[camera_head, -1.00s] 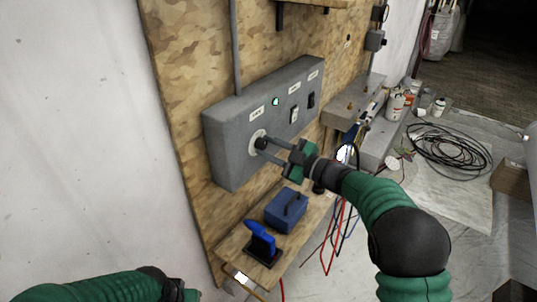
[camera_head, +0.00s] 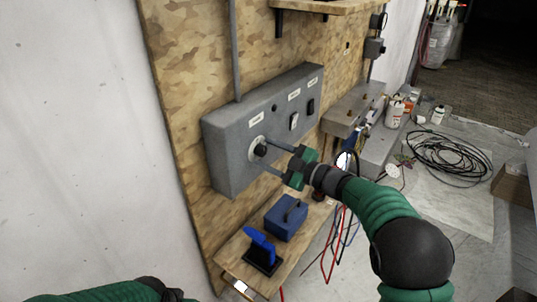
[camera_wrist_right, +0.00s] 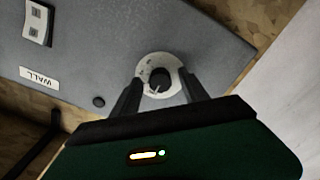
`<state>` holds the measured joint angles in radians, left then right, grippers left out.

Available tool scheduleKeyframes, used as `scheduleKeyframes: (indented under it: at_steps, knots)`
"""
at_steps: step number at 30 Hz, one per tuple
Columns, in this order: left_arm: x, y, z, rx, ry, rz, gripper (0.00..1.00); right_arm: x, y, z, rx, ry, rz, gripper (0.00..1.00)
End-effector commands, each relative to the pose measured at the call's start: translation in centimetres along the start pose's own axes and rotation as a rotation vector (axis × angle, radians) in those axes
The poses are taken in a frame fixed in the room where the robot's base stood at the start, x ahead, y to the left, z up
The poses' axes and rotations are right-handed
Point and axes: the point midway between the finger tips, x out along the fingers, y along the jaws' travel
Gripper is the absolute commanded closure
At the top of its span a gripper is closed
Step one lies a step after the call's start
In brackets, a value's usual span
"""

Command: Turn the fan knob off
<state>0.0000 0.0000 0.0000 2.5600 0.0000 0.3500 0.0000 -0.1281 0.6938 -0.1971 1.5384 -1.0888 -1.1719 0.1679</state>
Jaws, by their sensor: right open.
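The fan knob (camera_head: 260,149) is a dark knob on a round pale dial on the front of the grey control box (camera_head: 226,160). In the right wrist view the knob (camera_wrist_right: 160,78) shows between the two fingers, with a white pointer mark. My right gripper (camera_head: 267,155) is open, its fingers pointing at the dial on either side of the knob. Whether the fingers touch the knob I cannot tell. The small round indicator (camera_head: 275,107) above is dark. My left arm shows at the bottom left; its gripper (camera_head: 172,294) is cut off by the frame edge.
Below, a wooden shelf (camera_head: 236,262) holds a blue box (camera_head: 286,218) and a blue-handled item (camera_head: 261,248). Loose wires hang beside it. A black cable coil (camera_head: 450,160) lies on the sheeted floor.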

Motion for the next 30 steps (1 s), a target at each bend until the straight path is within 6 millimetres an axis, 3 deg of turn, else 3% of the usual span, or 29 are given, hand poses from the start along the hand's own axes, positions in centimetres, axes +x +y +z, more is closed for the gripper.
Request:
scheduleKeyframes:
  at_steps: [5, 8, 21, 25, 30]
  knots:
    - [0.1, 0.0, 0.0, 0.0, 0.0, 0.0, 0.64, -0.3, 0.0, 0.1, 0.0, -0.001, 0.001, 0.48]
    - [0.5, 0.0, 0.1, 0.0, 0.0, 0.0, 0.64, -1.7, 0.0, 0.2, 0.0, -0.002, 0.002, 0.48]
    - [2.4, 0.0, 0.6, 0.0, 0.0, 0.0, 0.64, -13.8, -0.1, 0.3, 0.0, -0.003, 0.003, 0.48]
    - [2.6, 0.0, 0.6, 0.0, 0.0, 0.0, 0.64, -15.9, 0.0, 0.3, 0.001, -0.003, 0.001, 0.48]
    - [2.7, 0.0, 0.6, 0.0, 0.0, 0.0, 0.64, -16.8, 0.0, 0.2, 0.001, 0.0, 0.0, 0.48]
